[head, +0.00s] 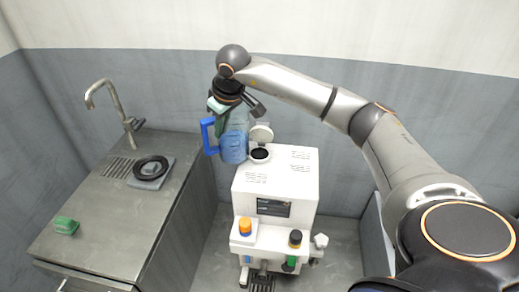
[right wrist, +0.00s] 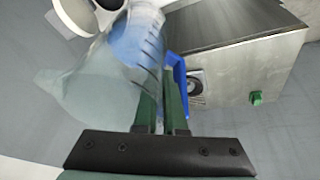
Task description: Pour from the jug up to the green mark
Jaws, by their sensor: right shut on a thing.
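A clear jug (head: 234,146) with blue liquid and a blue handle (head: 208,136) hangs in the air just left of the filler opening (head: 260,154) on the white machine (head: 277,185). My right gripper (head: 229,108) is shut on the jug near its top. In the right wrist view the jug (right wrist: 95,95) shows scale lines, with the liquid (right wrist: 137,42) at its far end and the handle (right wrist: 180,78) beside the green fingers (right wrist: 162,105). No stream of liquid shows. I cannot make out a green mark. My left gripper is out of view.
A round white cap (head: 261,133) stands open behind the opening. The machine's front bears an orange-topped knob (head: 245,227) and a black-topped one (head: 295,238).

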